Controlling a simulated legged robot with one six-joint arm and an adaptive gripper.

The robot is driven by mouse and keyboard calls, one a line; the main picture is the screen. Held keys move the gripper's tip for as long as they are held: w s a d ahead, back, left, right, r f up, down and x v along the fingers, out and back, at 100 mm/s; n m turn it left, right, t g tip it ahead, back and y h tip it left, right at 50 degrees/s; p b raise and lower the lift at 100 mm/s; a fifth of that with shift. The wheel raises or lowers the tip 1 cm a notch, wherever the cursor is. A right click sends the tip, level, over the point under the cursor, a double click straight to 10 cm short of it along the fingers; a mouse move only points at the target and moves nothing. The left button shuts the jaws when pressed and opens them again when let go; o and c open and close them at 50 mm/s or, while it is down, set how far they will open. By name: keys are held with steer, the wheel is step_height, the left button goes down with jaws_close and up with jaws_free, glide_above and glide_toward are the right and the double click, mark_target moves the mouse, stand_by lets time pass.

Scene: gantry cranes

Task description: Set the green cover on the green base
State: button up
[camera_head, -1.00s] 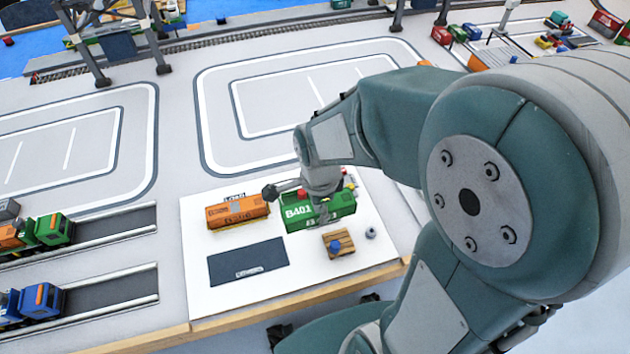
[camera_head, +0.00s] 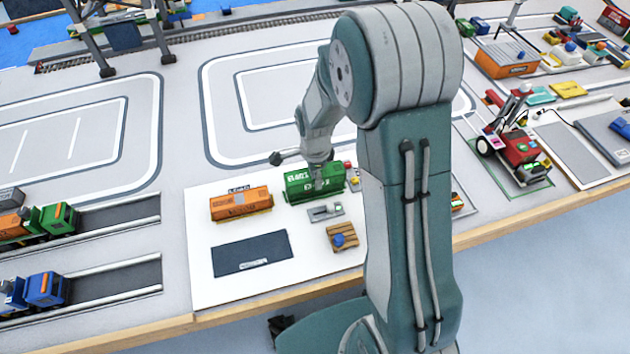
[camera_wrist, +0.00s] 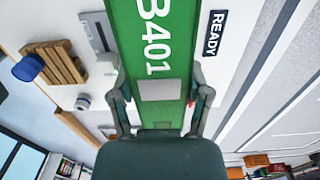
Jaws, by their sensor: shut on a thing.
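The green cover (camera_head: 313,184), marked B401, is below my gripper (camera_head: 320,176) on the right part of the white board. In the wrist view, the same green cover (camera_wrist: 155,40) runs up the middle of the picture. My gripper (camera_wrist: 160,98) is shut on it, one finger at each side of a grey patch on its top. No separate green base can be made out; the cover may hide it. Whether the cover rests on something or hangs just above it cannot be told.
An orange container (camera_head: 240,204) stands left of the cover. A grey fixture (camera_head: 325,211) and a wooden pallet (camera_head: 342,238) with a blue knob are in front. A dark pad (camera_head: 252,254) lies at front left. A READY label (camera_wrist: 216,36) lies beside the cover.

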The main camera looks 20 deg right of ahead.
steer(key=shift+w+a+f, duration=0.2)
steer(key=shift+w+f, duration=0.15)
steer(key=shift+f, duration=0.15)
steer(key=f, duration=0.3)
steer(key=shift+d, duration=0.25)
steer(key=o, duration=1.2)
steer(key=shift+c, duration=0.2)
steer(key=shift+a, duration=0.1)
